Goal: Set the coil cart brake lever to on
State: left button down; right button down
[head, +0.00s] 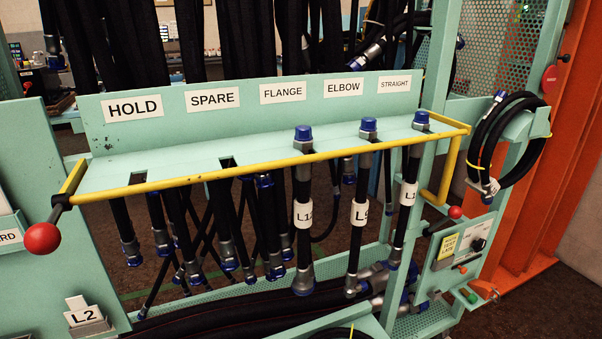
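No brake lever is clearly labelled as such in the head view. A large red ball knob (42,238) sits at the left end of a yellow bar (270,163) that runs along the front of the hose rack. A smaller red knob (455,212) on a dark stem stands at the right, above a small control panel (458,250). I cannot tell whether either is the brake lever, or whether a coil cart is in view. Neither of my grippers is in view.
A pale green rack (250,105) labelled HOLD, SPARE, FLANGE, ELBOW and STRAIGHT holds several hanging black hoses with blue caps. A coiled hose (507,142) hangs at the right beside an orange post (560,140). Floor shows at the lower right.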

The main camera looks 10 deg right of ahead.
aim_at(454, 212)
jog(key=k+l+u, duration=0.15)
jog(key=l, duration=0.45)
jog(key=k+l+u, duration=0.1)
jog(key=k+l, duration=0.2)
jog(key=l, duration=0.25)
jog(key=k+l+u, duration=0.15)
jog(key=l, duration=0.35)
jog(key=k+l+u, duration=0.15)
jog(key=k+l, duration=0.2)
jog(key=l, duration=0.2)
jog(key=k+l+u, duration=0.1)
jog(key=k+l, duration=0.2)
jog(key=l, duration=0.15)
jog(key=k+l+u, duration=0.15)
jog(key=k+l, duration=0.15)
jog(key=l, duration=0.15)
